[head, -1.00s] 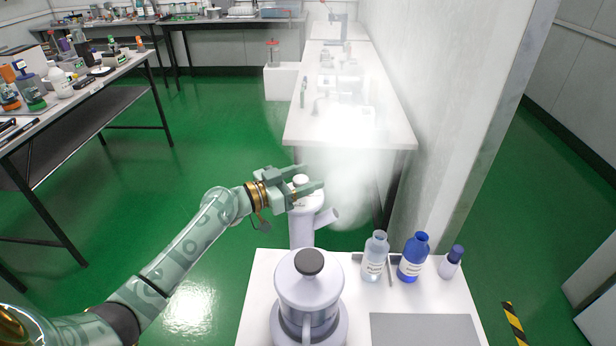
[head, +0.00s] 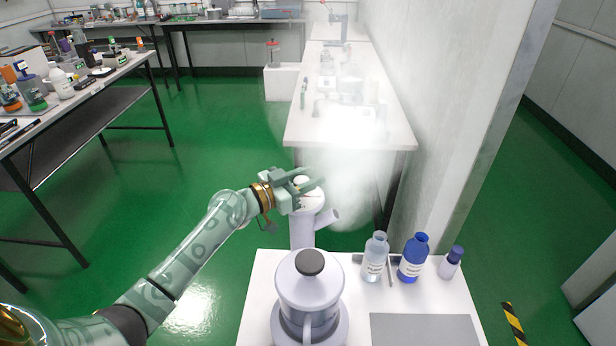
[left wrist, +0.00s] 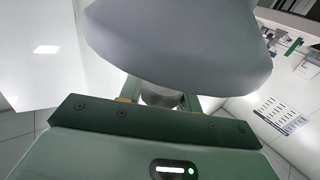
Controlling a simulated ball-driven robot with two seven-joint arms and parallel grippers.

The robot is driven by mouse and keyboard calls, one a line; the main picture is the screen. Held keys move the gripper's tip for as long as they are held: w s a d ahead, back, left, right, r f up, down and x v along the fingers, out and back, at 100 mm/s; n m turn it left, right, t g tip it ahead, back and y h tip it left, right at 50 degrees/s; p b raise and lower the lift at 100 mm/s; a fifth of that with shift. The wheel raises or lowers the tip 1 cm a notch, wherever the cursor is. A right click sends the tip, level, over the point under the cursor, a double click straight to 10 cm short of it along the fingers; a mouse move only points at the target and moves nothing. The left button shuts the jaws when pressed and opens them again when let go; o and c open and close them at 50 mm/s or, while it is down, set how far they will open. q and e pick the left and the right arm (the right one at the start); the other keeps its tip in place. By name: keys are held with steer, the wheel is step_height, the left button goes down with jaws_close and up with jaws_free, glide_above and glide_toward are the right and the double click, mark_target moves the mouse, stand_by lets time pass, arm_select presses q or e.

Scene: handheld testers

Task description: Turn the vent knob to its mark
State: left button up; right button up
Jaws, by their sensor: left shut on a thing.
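The vent knob (head: 301,181) is a small white cap at the top of a pale standing column with a side spout (head: 327,218). A white round face (head: 312,199) with a thin red line shows just below my fingers. My left gripper (head: 306,188) is shut on the knob, with one finger on each side, and partly hides it. In the left wrist view a grey rounded piece (left wrist: 160,98) sits between the fingers, under a large pale grey body (left wrist: 180,45) that fills the top. I cannot tell the knob's exact angle against its mark. My right gripper is not in view.
White vapour (head: 350,180) drifts right of the spout. In front, a white table (head: 262,290) holds a lidded vessel (head: 309,283), a clear bottle (head: 375,258), a blue bottle (head: 413,259), a small dark-capped bottle (head: 451,263) and a grey plate (head: 425,329).

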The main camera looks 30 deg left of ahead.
arm_select(q)
steer(key=shift+r+n+t+y+p, duration=0.25)
steer(key=shift+n+t+y+p, duration=0.4)
steer(key=shift+y, duration=0.35)
steer(key=n+y+p, duration=0.1)
steer(key=y+p, duration=0.1)
steer(key=n+y+p, duration=0.2)
steer(key=y+p, duration=0.1)
steer(key=a+n+y+p, duration=0.1)
steer(key=n+y+p, duration=0.1)
steer(key=y, duration=0.1)
steer(key=shift+r+n+t+p, duration=0.15)
steer(key=shift+n+t+p, duration=0.1)
steer(key=shift+p, duration=0.05)
steer(key=shift+a+f+n+y+p, duration=0.15)
steer(key=shift+n+y+p, duration=0.3)
steer(key=shift+y, duration=0.35)
steer(key=shift+f+n+y+p, duration=0.15)
steer(key=shift+n+y+p, duration=0.3)
steer(key=shift+y, duration=0.35)
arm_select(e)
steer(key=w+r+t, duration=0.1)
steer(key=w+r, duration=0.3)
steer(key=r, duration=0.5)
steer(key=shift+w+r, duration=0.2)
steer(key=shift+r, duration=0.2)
arm_select(q)
steer(key=shift+f, duration=0.1)
steer(key=o, duration=1)
steer(key=shift+c, duration=0.2)
